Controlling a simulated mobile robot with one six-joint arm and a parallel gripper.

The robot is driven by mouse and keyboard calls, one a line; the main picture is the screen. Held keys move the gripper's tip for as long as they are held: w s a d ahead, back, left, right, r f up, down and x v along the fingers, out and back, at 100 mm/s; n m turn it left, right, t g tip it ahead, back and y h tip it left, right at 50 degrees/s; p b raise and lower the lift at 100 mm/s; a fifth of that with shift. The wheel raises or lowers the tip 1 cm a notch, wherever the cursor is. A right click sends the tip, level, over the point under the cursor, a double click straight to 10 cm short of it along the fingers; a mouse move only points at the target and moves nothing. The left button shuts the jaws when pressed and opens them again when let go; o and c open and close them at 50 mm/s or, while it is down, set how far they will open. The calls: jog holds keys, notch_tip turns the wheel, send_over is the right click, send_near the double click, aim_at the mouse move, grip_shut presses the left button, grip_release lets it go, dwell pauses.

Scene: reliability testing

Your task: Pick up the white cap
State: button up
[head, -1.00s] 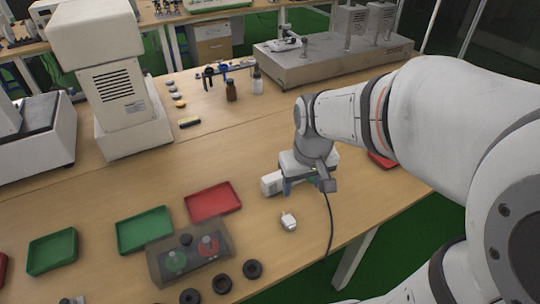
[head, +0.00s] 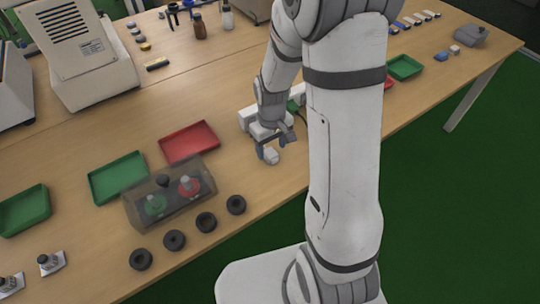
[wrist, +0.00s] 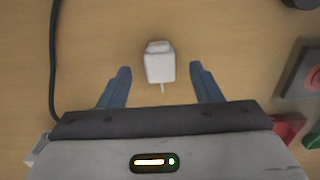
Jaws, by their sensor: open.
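The white cap (wrist: 159,62), a small blocky piece with a thin prong on its near side, lies on the wooden table. In the head view the cap (head: 271,157) is near the table's front edge, just below my gripper. My gripper (wrist: 160,70) is open, its two blue fingers pointing down toward the table. In the wrist view the cap lies between the fingertips, with a gap on both sides. Nothing is held.
A red tray (head: 189,142), a green tray (head: 119,177) and a button box (head: 170,198) lie to the left. Several black rings (head: 206,222) line the front edge. A dark cable (wrist: 55,60) runs left of the cap.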

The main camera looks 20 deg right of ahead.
aim_at(271, 154)
notch_tip(271, 154, down, 2)
jog(key=shift+f, duration=0.2)
jog(key=c, duration=1.1)
jog(key=shift+r, duration=0.1)
notch_tip(271, 154, up, 10)
jog(key=shift+f, duration=0.1)
